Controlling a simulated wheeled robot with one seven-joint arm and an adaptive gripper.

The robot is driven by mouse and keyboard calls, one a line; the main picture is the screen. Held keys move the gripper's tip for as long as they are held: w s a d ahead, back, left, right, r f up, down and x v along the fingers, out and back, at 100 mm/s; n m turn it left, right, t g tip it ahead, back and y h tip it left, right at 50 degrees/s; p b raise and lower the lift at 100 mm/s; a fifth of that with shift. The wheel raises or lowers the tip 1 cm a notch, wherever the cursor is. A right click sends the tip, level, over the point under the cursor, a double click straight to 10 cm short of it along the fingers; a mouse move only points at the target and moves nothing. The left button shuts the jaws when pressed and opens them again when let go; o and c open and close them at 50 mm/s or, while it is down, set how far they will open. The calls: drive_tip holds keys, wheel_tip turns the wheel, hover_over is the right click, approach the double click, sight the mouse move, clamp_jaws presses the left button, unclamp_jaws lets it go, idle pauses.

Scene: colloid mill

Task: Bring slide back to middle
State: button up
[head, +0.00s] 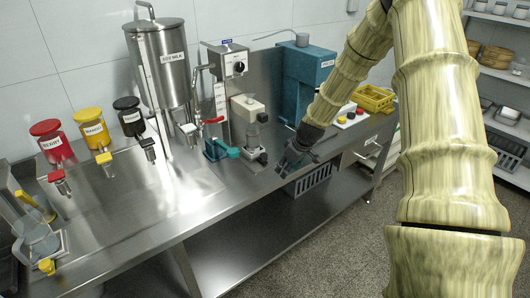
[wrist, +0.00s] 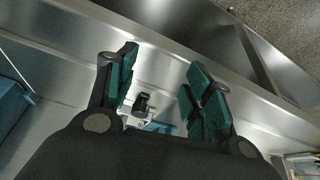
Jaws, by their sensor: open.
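My gripper (head: 290,160) is over the front part of the steel bench, right of a small grey stand. In the wrist view its two teal-padded fingers (wrist: 163,88) are apart with nothing gripped. A small dark knob-like part (wrist: 142,103) shows between and beyond the fingers, apart from them. The grey stand (head: 252,138) has a black knob (head: 262,158) low at its front and a cream block (head: 248,107) above. I cannot tell for sure which part is the slide. The gripper body hides the lower part of the wrist view.
The steel bench (head: 125,215) carries a teal clamp-like fixture (head: 215,149) left of the stand, a soy milk tank (head: 163,65) and a tall blue machine (head: 305,75) behind. A yellow crate (head: 375,98) stands at the right. A grey basket (head: 308,181) is below the bench top.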

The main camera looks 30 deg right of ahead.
sight(265, 155)
drive_tip(key=w+p, duration=0.1)
drive_tip(key=w, duration=0.3)
drive_tip(key=w+a+p, duration=0.1)
drive_tip(key=w+p, duration=0.1)
drive_tip(key=w, duration=0.2)
drive_tip(key=w+a+p, duration=0.1)
drive_tip(key=w+p, duration=0.1)
drive_tip(key=w, duration=0.1)
drive_tip(key=shift+w+r, duration=0.2)
drive_tip(key=shift+w, duration=0.2)
drive_tip(key=shift+w+f+p, duration=0.3)
drive_tip(key=shift+f+p, duration=0.1)
drive_tip(key=shift+f, duration=0.15)
drive_tip(key=shift+a+f, duration=0.1)
drive_tip(key=shift+c, duration=0.3)
clamp_jaws()
